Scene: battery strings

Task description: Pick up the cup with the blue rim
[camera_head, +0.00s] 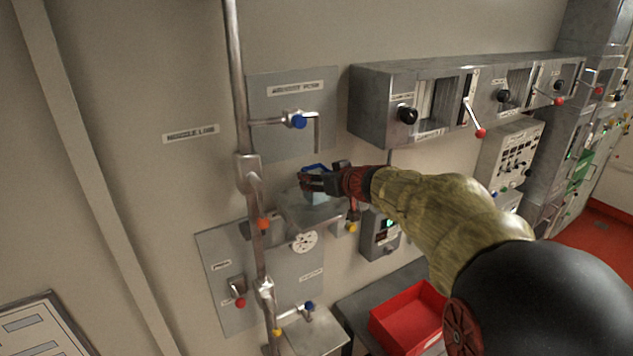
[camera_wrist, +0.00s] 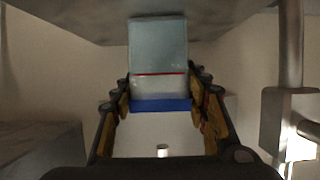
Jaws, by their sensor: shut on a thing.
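The cup with the blue rim (camera_wrist: 158,50) shows in the wrist view as a pale, see-through cup with a red line around it and the blue rim toward the bottom of the picture. My gripper (camera_wrist: 160,90) has a finger on each side of the cup and is shut on it. In the head view my gripper (camera_head: 322,182) is at a small grey shelf (camera_head: 290,208) on the wall, with the blue rim (camera_head: 315,168) showing behind the fingers. Much of the cup is hidden there. I cannot tell whether its base touches the shelf.
A vertical pipe (camera_head: 241,90) runs just left of the shelf. A tap with a blue knob (camera_head: 299,121) sticks out above the cup. A grey switch box (camera_head: 385,105) juts from the wall at upper right. A red bin (camera_head: 405,318) stands below.

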